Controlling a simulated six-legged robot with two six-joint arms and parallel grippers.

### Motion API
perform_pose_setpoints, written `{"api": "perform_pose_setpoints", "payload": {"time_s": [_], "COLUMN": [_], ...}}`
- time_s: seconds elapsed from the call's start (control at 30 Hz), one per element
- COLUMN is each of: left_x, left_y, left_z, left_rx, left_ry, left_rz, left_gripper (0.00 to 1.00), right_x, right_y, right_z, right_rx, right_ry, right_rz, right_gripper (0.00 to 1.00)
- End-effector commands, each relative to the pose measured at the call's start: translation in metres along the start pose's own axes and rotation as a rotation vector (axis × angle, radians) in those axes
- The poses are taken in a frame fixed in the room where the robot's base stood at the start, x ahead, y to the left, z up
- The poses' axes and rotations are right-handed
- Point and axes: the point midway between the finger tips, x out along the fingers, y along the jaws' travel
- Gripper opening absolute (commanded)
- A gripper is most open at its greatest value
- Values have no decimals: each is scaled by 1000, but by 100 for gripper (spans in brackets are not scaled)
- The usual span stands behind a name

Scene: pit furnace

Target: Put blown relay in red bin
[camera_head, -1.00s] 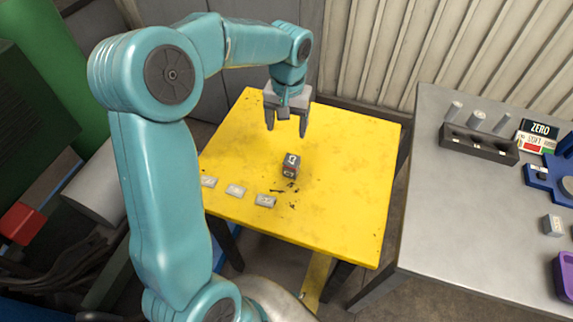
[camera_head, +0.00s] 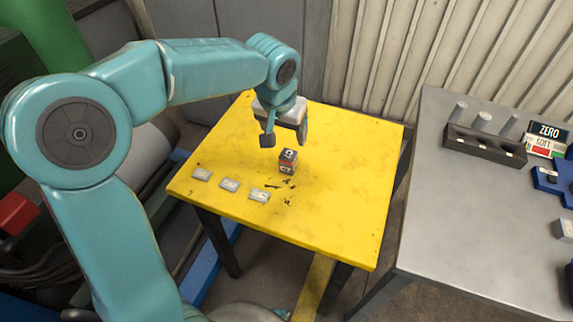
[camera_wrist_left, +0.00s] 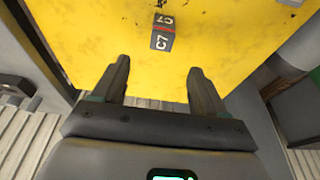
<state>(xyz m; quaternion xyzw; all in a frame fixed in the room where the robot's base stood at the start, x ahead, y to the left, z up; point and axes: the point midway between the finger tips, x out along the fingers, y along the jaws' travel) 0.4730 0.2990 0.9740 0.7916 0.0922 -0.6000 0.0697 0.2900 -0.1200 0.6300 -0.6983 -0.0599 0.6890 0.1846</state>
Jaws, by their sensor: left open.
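A small dark block with a red band and white markings, which looks like the relay (camera_head: 288,161), stands on the yellow table (camera_head: 340,190) beside black scorch marks. In the left wrist view the relay (camera_wrist_left: 162,38) reads "C7" and lies beyond the fingertips, between their lines. My left gripper (camera_head: 285,139) is open and empty, just above and behind the relay, not around it. Its two fingers also show in the left wrist view (camera_wrist_left: 160,68). A red box-like thing (camera_head: 17,213) is at the far left edge; I cannot tell whether it is the red bin. My right gripper is not in view.
Several small grey plates (camera_head: 230,184) lie in a row along the yellow table's near left side. A grey bench (camera_head: 460,220) on the right holds a dark block with grey pegs (camera_head: 484,145), a "ZERO SOFT" sign (camera_head: 547,136) and blue parts (camera_head: 549,180). A ribbed wall stands behind.

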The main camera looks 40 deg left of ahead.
Motion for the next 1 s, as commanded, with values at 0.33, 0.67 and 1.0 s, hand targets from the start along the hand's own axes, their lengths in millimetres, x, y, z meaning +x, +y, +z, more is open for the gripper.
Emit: {"api": "perform_pose_setpoints", "payload": {"time_s": [0.33,0.67,1.0], "left_x": [77,111,140], "left_y": [0,-1,-2], "left_z": [2,6,6], "left_rx": [-1,-4,-5], "left_ry": [-5,-6,-1], "left_rz": [-1,-2,-1], "left_gripper": [72,72,72], "right_x": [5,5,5], "right_y": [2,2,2], "right_z": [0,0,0], "right_rx": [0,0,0], "right_ry": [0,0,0], "right_rz": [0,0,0], "right_gripper": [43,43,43]}}
